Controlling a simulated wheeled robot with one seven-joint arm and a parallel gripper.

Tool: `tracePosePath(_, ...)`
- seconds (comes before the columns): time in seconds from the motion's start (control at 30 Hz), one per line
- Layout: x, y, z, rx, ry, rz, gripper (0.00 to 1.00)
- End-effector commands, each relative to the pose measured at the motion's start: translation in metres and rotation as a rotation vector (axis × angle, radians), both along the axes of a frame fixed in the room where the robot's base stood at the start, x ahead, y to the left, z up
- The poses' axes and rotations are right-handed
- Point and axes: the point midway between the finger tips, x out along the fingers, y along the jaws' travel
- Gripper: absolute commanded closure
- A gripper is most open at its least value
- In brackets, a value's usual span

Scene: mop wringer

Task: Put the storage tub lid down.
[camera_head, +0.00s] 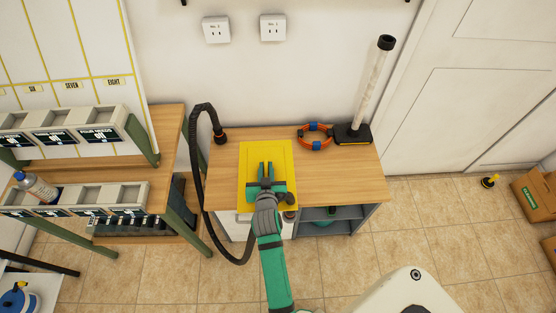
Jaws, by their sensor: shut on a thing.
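The storage tub lid is the flat yellow rectangular panel (254,150) in the head view, over the left-middle part of the wooden bench top (351,177). My green gripper (267,171) reaches in from the front and is shut on the lid, around its lower middle. The lid's near edge reaches to about the bench's front edge. My gripper and wrist hide part of the lid. I cannot tell whether the lid touches the bench top or hangs a little above it.
A black vacuum hose (198,160) runs along the bench's left side. An orange-and-blue ring-shaped coil (315,136) and a floor tool with an upright white tube (371,91) stand at the back right. Bare wood lies right of the lid. A shelf with bins (127,195) stands left.

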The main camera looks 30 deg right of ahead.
Motion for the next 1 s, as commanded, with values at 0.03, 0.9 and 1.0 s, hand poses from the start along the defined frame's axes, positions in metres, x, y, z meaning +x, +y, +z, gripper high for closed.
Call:
tracePosePath(0.03, 0.008, -0.010, -0.004, 0.001, -0.003, -0.003, 1.00)
tracePosePath(0.9, 0.066, -0.078, -0.101, 0.001, 0.000, 0.000, 1.00)
tracePosePath(1.0, 0.067, -0.078, -0.110, 0.001, -0.002, 0.001, 1.00)
